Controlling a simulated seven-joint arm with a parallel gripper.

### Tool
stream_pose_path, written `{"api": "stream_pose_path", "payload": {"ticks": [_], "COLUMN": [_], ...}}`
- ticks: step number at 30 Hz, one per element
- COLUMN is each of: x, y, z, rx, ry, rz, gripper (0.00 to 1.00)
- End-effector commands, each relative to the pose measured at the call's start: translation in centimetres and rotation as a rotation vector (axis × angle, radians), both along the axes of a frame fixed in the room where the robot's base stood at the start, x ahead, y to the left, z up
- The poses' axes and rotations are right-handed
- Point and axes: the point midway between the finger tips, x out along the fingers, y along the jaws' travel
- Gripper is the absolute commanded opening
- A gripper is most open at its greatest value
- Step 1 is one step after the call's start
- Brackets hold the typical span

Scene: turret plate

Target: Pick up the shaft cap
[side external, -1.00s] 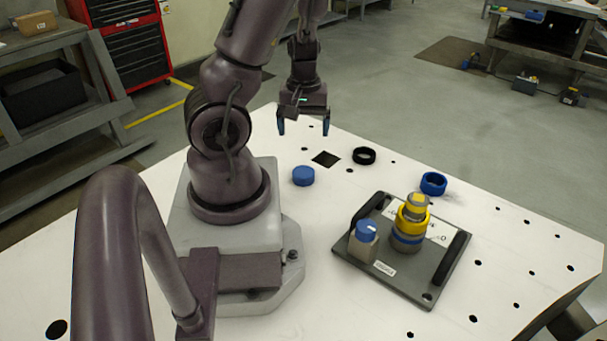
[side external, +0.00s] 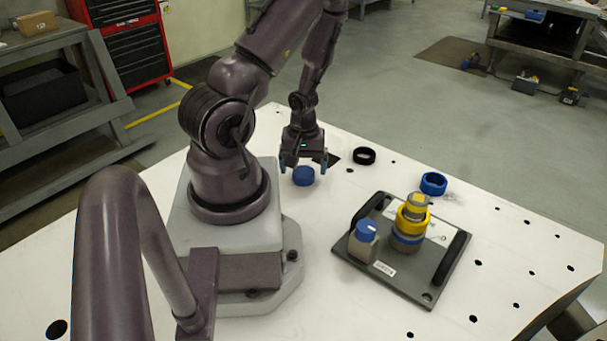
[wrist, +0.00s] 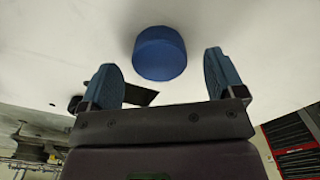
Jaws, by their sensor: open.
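A plain blue round cap (side external: 303,176), which I take to be the shaft cap, lies flat on the white table. It also shows in the wrist view (wrist: 160,52), near the top centre. My gripper (side external: 304,162) points down just behind and above it, with its blue-tipped fingers spread. In the wrist view the cap appears between and a little beyond my gripper's fingertips (wrist: 159,68), with a gap on each side. No contact with the cap is visible.
A grey turret plate (side external: 345,254) with two black handles stands to the right. It carries a blue-topped post (side external: 367,230) and a stack with a yellow ring (side external: 412,219). A black ring (side external: 364,156) and a blue ring (side external: 433,183) lie on the table (side external: 520,260), which has several holes.

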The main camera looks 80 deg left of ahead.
Motion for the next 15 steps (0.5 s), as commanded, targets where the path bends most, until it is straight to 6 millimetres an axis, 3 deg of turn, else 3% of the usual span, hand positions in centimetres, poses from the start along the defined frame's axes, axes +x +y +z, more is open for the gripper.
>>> {"api": "stream_pose_path", "payload": {"ticks": [6, 14, 15], "x": [0.0, 0.0, 0.0], "y": [0.0, 0.0, 0.0], "z": [-1.6, -1.6, -1.6], "rx": [0.0, 0.001, 0.001], "ry": [0.001, -0.001, -0.001], "rz": [-0.001, -0.001, -0.001], "gripper": [0.88, 0.88, 0.81]}}
